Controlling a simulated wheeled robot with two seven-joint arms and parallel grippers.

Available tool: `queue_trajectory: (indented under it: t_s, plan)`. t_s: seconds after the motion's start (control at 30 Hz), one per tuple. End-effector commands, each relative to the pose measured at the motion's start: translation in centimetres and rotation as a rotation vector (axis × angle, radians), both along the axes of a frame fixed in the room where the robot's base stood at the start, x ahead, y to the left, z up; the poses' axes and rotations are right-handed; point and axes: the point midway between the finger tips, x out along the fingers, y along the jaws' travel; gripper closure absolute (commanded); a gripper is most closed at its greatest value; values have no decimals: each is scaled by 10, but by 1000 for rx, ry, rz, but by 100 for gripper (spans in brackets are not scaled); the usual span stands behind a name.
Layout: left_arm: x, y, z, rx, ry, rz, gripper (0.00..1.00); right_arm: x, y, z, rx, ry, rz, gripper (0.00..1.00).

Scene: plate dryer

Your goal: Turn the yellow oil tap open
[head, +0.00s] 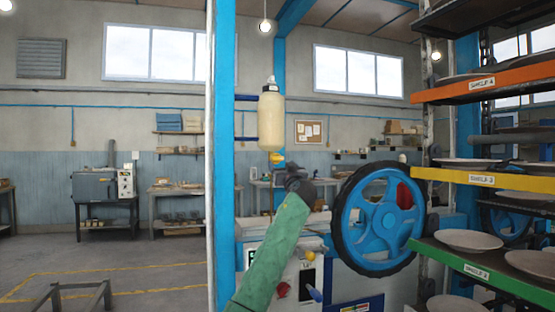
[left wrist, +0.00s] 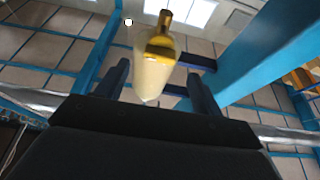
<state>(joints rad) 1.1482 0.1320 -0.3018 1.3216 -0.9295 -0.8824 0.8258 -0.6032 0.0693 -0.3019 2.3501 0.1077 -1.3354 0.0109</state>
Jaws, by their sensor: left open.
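The oil bottle (head: 271,122) is cream-coloured and hangs upright on the blue post. Its yellow tap (head: 277,157) sits at its lower end. In the left wrist view, the yellow tap (left wrist: 163,44) is beyond the fingertips, with the pale bottle (left wrist: 152,78) showing between the fingers. My left gripper (head: 289,170) is just below the tap in the head view, with my green-sleeved arm rising from below. In the left wrist view, the left gripper (left wrist: 160,71) has its fingers apart and holds nothing. My right gripper is not in view.
A blue handwheel (head: 379,220) with a dark rim stands right of my left arm. The blue post (head: 222,160) is left of the bottle. A plate rack with an orange shelf (head: 482,84) fills the right side. Open floor lies at left.

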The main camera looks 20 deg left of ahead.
Motion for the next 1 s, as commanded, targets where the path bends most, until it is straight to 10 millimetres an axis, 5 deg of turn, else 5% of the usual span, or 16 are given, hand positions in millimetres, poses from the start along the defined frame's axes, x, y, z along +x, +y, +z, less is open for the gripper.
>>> queue_trajectory:
  t_s: [0.5, 0.9, 1.0]
  plan:
    - [49, 34, 28, 2, 2, 1, 33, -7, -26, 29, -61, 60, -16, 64]
    - [55, 37, 28, 2, 1, 0, 33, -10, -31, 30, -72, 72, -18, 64]
    - [55, 38, 28, 2, 1, 1, 50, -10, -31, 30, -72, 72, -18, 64]
